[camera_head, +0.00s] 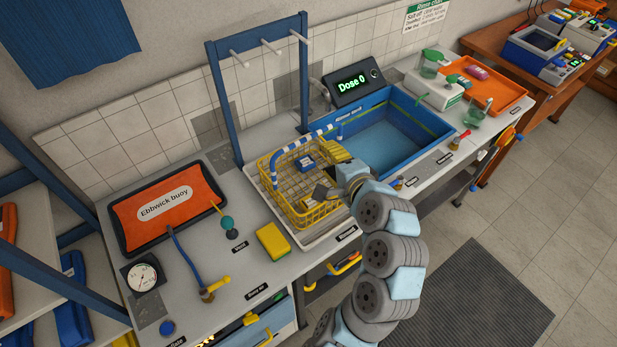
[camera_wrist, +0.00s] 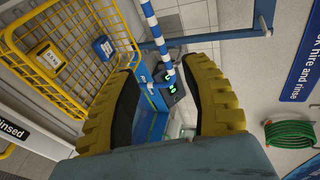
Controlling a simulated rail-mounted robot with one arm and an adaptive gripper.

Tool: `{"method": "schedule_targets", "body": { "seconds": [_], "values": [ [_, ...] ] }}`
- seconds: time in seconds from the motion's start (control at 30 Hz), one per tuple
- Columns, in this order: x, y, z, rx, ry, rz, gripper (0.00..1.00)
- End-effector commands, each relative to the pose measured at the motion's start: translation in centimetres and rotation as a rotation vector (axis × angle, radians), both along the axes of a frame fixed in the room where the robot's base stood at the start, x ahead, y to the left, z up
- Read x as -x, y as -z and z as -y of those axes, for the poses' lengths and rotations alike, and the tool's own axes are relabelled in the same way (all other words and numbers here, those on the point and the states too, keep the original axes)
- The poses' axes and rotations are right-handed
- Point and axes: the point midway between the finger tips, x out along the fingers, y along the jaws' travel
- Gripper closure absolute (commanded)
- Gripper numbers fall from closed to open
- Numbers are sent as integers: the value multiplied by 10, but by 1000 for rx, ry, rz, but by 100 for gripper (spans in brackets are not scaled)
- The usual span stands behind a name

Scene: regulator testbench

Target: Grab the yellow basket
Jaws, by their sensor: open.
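The yellow wire basket (camera_head: 312,222) sits on a pale tray on the bench, left of the blue basin. Its handle (camera_head: 299,145), striped blue and white, arches above it. A blue block (camera_head: 305,163) lies inside. My gripper (camera_wrist: 163,72) is open, at the basket's right side in the head view, with its yellow, dark-padded fingers apart. In the wrist view the basket (camera_wrist: 17,43) fills the upper left, and the striped handle (camera_wrist: 151,25) runs down toward the gap between the fingers. I cannot tell if it lies between them. A yellow block (camera_wrist: 48,61) also shows inside.
A blue rack frame (camera_head: 224,110) with pegs stands behind the basket. The blue basin (camera_head: 388,135) lies to the right. A yellow-green sponge (camera_head: 272,241), a green-bulbed item (camera_head: 229,224) and an orange tray (camera_head: 165,205) lie to the left.

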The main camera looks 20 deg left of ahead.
Motion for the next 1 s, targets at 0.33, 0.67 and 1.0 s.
{"method": "schedule_targets", "body": {
  "seconds": [0.33, 0.67, 1.0],
  "values": [
    [-33, 19, -36, 2, -4, -7, 53],
    [-53, 29, -55, 1, 0, -4, 53],
    [-67, 36, -69, 3, -3, -4, 53]
  ]
}}
